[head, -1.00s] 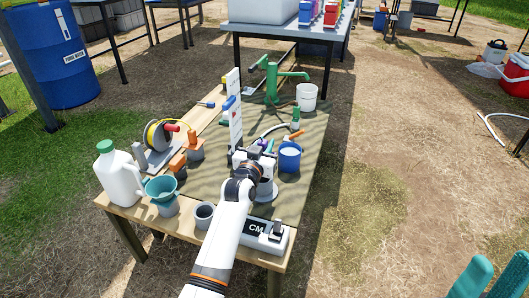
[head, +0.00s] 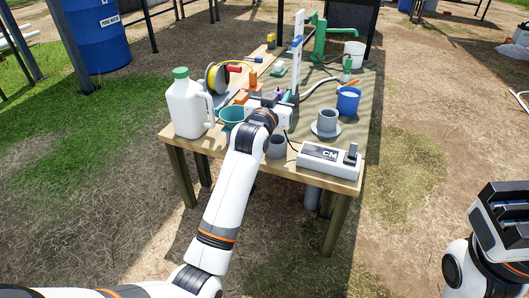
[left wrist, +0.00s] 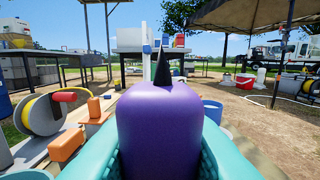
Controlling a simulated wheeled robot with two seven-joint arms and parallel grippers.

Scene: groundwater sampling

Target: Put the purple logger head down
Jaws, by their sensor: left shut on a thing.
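The purple logger head (left wrist: 160,125) fills the middle of the left wrist view, upright with a black cone on top, between the teal fingers of my left gripper (left wrist: 160,160). In the head view my left gripper (head: 268,108) is over the table's left half, just right of the teal funnel (head: 231,116); my own wrist mostly hides the head there. It is shut on the head. My right gripper (head: 502,218) is off the table at the right edge; its dark jaw area does not show whether it is open or shut.
A cable reel (head: 217,78) and a green pump (head: 320,42) stand farther back.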

